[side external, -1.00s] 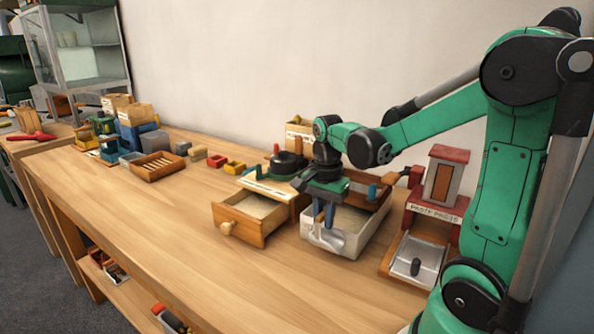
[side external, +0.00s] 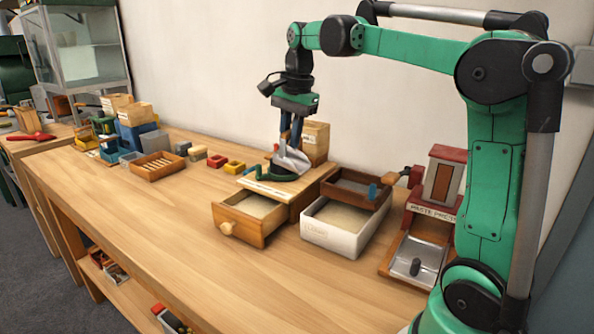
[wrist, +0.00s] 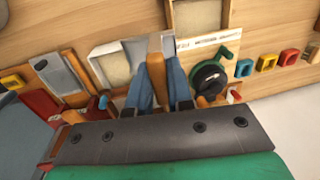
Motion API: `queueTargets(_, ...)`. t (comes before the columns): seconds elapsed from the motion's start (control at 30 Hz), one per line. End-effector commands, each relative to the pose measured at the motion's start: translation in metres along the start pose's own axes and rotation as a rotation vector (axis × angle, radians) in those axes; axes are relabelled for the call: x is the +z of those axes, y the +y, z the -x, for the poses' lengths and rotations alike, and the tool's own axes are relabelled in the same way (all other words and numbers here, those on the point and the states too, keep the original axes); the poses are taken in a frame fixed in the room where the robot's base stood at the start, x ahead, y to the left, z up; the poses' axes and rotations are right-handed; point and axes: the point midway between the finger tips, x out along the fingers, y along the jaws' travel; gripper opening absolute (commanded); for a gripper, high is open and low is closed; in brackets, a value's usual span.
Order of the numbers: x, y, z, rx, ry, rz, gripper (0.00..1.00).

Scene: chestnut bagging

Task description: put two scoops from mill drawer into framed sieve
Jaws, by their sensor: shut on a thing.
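My gripper (side external: 291,137) is shut on the metal scoop (side external: 290,160) and holds it above the mill (side external: 285,185). In the wrist view its blue fingers (wrist: 160,85) close around the scoop's wooden handle (wrist: 156,62). I cannot tell whether the scoop holds anything. The mill drawer (side external: 237,229) is pulled out at the front, with pale meal inside; it also shows at the top of the wrist view (wrist: 174,16). The wooden framed sieve (side external: 337,192) sits over the back of a white bin (side external: 318,234) right of the mill. Pale meal lies in the bin's open front.
The red paste press (side external: 445,185) with its metal tray stands at the right. A labelled wooden box (side external: 315,143) is behind the mill. Small coloured blocks (side external: 216,161) and a slatted wooden tray (side external: 158,168) lie to the left. The table's front left is clear.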

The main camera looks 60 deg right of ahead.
Motion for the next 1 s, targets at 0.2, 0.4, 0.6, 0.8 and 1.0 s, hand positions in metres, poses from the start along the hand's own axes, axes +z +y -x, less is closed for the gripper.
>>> queueTargets(0.2, -0.002, -0.068, -0.012, -0.083, -0.001, 0.002, 0.0)
queueTargets(0.4, 0.001, -0.107, -0.025, -0.138, -0.001, 0.0, 0.0)
queueTargets(0.6, 0.004, -0.132, -0.036, -0.177, 0.0, -0.002, 0.0)
queueTargets(0.8, 0.004, -0.128, -0.057, -0.186, 0.0, -0.004, 0.0)
queueTargets(1.0, 0.004, -0.124, -0.078, -0.195, 0.0, -0.004, 0.0)
